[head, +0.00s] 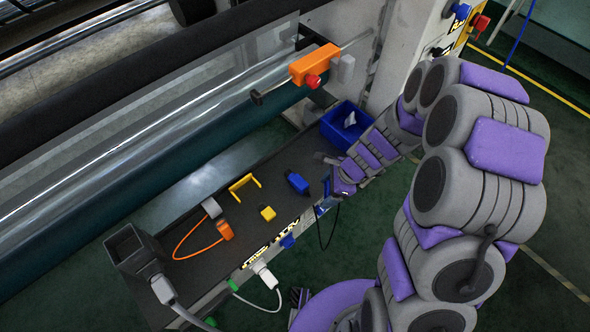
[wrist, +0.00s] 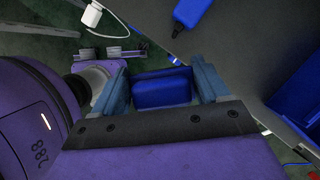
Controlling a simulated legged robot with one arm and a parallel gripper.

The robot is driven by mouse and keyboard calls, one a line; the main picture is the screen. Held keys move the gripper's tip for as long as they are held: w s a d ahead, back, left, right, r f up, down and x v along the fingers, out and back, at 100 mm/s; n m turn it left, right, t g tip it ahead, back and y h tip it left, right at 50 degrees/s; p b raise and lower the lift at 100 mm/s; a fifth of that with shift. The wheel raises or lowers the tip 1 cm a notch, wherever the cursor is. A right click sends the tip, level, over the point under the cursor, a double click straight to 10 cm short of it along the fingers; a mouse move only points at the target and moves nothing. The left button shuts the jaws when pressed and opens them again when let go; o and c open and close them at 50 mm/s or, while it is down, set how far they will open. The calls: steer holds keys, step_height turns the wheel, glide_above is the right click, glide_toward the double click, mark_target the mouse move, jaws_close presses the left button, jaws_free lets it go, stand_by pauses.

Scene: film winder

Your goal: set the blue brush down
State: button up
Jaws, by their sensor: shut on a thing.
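My gripper (wrist: 160,72) is shut on a blue, block-like thing, which looks like the blue brush (wrist: 162,90). It sits between the two fingers in the wrist view; only its wide blue side shows, with no bristles visible. In the head view my gripper (head: 328,201) is at the front edge of the dark bench (head: 262,185), towards its right end. The brush is mostly hidden there by the fingers. The bench top is at the upper right in the wrist view, apart from the brush.
A blue bin (head: 345,124) stands at the right end, a dark open box (head: 130,250) at the left.

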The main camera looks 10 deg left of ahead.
steer(key=w+a, duration=0.1)
steer(key=w, duration=0.3)
steer(key=w+a+f, duration=0.1)
steer(key=w, duration=0.4)
steer(key=w+a+b, duration=0.1)
steer(key=w, duration=0.3)
steer(key=shift+w+a+f, duration=0.15)
steer(key=shift+w+f, duration=0.05)
steer(key=shift+f, duration=0.05)
steer(key=shift+w, duration=0.7)
steer(key=shift+w+a, duration=0.15)
steer(key=shift+w, duration=0.1)
steer(key=f, duration=0.1)
steer(key=f+b, duration=0.1)
steer(key=f, duration=0.1)
steer(key=shift+a+f, duration=0.2)
steer(key=shift+f, duration=0.2)
steer(key=shift+c, duration=0.4)
steer(key=o, duration=1.1)
steer(key=shift+d, duration=0.1)
steer(key=shift+r, duration=0.25)
